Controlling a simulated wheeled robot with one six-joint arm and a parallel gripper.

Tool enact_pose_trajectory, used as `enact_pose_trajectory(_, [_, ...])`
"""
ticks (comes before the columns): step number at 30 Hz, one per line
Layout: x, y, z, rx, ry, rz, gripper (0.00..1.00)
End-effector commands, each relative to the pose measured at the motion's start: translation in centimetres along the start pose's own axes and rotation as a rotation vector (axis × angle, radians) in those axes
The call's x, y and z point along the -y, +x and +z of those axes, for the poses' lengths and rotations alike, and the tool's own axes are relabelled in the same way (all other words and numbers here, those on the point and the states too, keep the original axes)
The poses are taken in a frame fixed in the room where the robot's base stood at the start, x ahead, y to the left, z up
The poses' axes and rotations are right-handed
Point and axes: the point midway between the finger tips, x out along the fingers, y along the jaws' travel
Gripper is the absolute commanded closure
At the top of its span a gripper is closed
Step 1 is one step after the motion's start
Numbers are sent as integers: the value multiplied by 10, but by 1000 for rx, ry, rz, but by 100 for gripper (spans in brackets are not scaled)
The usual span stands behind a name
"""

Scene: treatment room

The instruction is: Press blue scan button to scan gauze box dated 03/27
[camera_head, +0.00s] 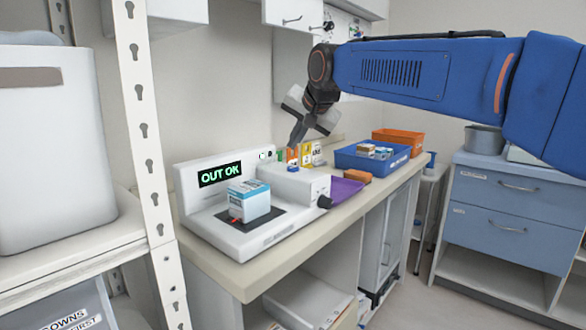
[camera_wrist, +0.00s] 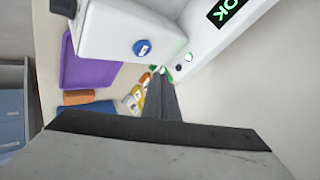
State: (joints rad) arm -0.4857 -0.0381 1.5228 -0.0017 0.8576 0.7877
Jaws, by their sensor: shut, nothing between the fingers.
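My gripper (camera_head: 294,143) is shut and empty, pointing down above the block. In the wrist view its fingertips (camera_wrist: 163,74) lie to one side of the button, apart from it.
A purple tray (camera_head: 345,188) and an orange-brown box (camera_head: 358,176) lie right of the scanner. A blue bin (camera_head: 372,161) with boxes and an orange bin (camera_head: 398,139) stand farther back. Several colored bottles (camera_head: 305,155) stand behind the scanner. A shelf upright (camera_head: 145,130) is at left.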

Motion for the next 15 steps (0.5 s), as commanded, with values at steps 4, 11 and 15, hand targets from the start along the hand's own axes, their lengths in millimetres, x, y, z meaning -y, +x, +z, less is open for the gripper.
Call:
enact_pose_trajectory(4, [6, -8, -6, -1, 0, -1, 100])
enact_pose_trajectory(11, [8, -12, -8, 0, 0, 0, 100])
enact_pose_trajectory(15, [8, -11, -8, 0, 0, 0, 100])
